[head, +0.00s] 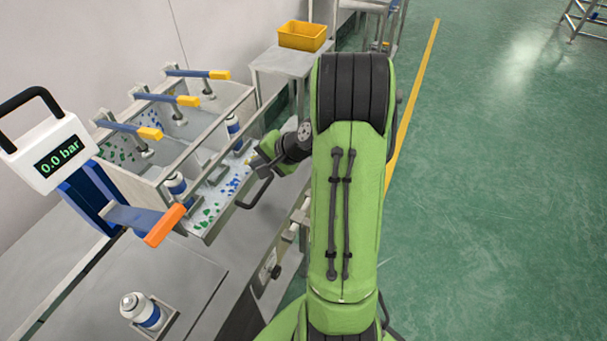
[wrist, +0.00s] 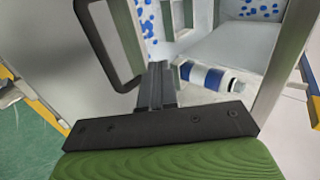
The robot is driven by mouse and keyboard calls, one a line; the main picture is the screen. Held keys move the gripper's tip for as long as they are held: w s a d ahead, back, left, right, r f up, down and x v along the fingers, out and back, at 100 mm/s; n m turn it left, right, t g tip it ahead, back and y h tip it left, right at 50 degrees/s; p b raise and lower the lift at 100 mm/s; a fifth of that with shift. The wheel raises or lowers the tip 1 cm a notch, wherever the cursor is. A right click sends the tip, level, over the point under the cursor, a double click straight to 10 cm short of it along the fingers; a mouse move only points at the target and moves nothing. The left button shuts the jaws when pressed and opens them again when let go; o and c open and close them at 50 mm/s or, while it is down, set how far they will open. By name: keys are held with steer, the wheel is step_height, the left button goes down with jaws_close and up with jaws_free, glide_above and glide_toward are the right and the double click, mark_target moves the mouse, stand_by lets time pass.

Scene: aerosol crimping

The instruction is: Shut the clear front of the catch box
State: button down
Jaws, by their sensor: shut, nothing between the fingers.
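The catch box (head: 205,150) is a grey open-topped box with side-by-side bays on the bench, speckled blue and green inside. A black loop handle (head: 254,192) sticks out at the box's front side and shows large in the wrist view (wrist: 82,12). My gripper (head: 256,160) is shut and empty, close by the handle at the box's front side. In the wrist view its fingers (wrist: 156,75) are together, right of the handle and apparently not around it. Contact cannot be told.
Yellow-tipped levers (head: 187,101) lie above the bays. A gauge reading 0.0 bar (head: 50,155) and an orange-handled lever (head: 165,226) stand left. Another can (head: 140,310) sits nearer.

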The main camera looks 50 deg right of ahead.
mark_target(239, 155)
steer(key=w, duration=0.1)
steer(key=w+a, duration=0.1)
steer(key=w, duration=0.1)
steer(key=w+a+p, duration=0.1)
steer(key=w, duration=0.1)
steer(key=shift+w, duration=0.15)
steer(key=shift+r, duration=0.1)
steer(key=shift+w, duration=0.1)
stand_by(0.3)
